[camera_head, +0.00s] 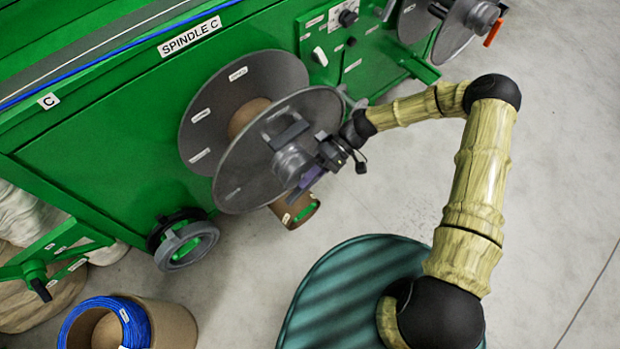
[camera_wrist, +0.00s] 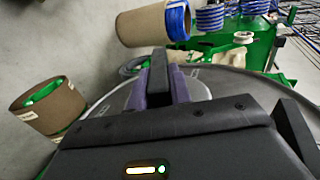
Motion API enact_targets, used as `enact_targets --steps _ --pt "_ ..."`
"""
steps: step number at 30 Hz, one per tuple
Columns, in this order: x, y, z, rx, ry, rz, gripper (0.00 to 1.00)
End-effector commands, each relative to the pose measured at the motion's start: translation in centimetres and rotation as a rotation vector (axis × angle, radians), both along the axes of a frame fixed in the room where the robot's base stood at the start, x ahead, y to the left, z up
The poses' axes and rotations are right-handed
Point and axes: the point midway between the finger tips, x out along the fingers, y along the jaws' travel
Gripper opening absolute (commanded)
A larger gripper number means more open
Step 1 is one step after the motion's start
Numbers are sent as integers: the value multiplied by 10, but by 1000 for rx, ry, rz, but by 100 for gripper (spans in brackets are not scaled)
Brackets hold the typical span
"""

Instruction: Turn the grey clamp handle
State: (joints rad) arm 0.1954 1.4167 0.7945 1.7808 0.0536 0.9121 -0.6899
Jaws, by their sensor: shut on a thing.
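The grey clamp (camera_head: 292,160) sits at the centre of the front grey reel flange (camera_head: 240,175) on spindle C. My gripper (camera_head: 312,176) is at the right side of this clamp. In the wrist view, the purple-padded jaws of my gripper (camera_wrist: 165,88) are shut on a dark grey bar, the clamp handle (camera_wrist: 158,70). Most of the handle between the jaws is hidden by the fingers and the gripper body.
The green machine (camera_head: 130,120) stands behind the reel. A grey ring (camera_head: 187,246) and a blue cable spool (camera_head: 120,322) are lower left. Another reel with an orange handle (camera_head: 493,33) is upper right. The floor at right is clear.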

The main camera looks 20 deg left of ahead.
Motion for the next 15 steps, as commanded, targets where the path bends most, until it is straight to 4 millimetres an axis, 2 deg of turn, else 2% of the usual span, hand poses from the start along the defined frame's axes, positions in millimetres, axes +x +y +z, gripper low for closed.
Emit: enact_targets --steps 15 --pt "2 0 -1 18 26 -3 0"
